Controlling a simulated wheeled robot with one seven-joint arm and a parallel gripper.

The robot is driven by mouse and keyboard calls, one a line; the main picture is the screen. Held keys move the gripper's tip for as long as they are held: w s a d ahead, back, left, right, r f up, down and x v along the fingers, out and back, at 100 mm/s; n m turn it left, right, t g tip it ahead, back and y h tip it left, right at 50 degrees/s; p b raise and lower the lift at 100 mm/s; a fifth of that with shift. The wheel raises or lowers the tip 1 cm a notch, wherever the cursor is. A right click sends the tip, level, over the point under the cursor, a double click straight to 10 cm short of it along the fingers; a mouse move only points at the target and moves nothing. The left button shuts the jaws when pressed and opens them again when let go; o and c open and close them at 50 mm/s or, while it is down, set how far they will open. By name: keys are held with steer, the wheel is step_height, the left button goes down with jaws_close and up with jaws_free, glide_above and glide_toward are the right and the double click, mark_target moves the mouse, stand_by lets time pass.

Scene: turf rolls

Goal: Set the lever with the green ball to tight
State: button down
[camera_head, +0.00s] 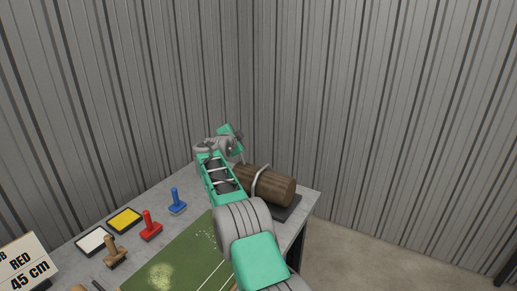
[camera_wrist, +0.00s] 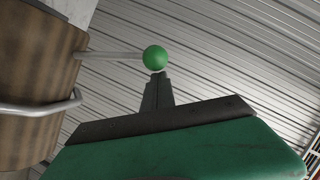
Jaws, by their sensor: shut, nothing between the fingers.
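The green ball (camera_wrist: 155,57) sits at the end of a thin grey lever (camera_wrist: 112,55) in the wrist view. The lever runs left to a brown wooden roller (camera_wrist: 38,70), and no setting marks can be read. My gripper (camera_wrist: 157,78) is shut and empty, with its fingertips just below the ball in the picture. I cannot tell whether they touch it. In the head view the brown roller (camera_head: 268,187) lies on a dark base at the far end of the table. My arm covers part of it, and the ball is hidden there.
On the grey table (camera_head: 88,222) are a blue stamp (camera_head: 177,201), a red stamp (camera_head: 150,226), a wooden stamp (camera_head: 114,252), a yellow pad (camera_head: 124,219) and a white pad (camera_head: 93,241). Green turf (camera_head: 170,262) lies in front. A sign (camera_head: 24,266) stands at left. Corrugated walls close in behind.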

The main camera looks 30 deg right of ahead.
steer(key=s+a+r+b, duration=0.4)
steer(key=s+b, duration=0.1)
steer(key=s, duration=0.5)
steer(key=shift+a+r+b, duration=0.15)
steer(key=shift+r+b, duration=0.05)
steer(key=shift+b, duration=0.15)
steer(key=shift+w, duration=0.1)
steer(key=s+a+f+n+g+y, duration=0.2)
steer(key=s+a+f+n, duration=0.4)
steer(key=s, duration=0.8)
steer(key=s+a+f+n+g+y, duration=0.3)
steer(key=s+a+f+n, duration=0.4)
steer(key=s, duration=0.7)
steer(key=s+a+f+n+g+y, duration=0.3)
steer(key=s+a+f+n+y, duration=0.2)
steer(key=s+a+f, duration=0.4)
steer(key=s+a+n, duration=0.1)
steer(key=s+a, duration=0.1)
steer(key=s, duration=0.3)
steer(key=shift+f+n, duration=0.15)
steer(key=shift+n, duration=0.15)
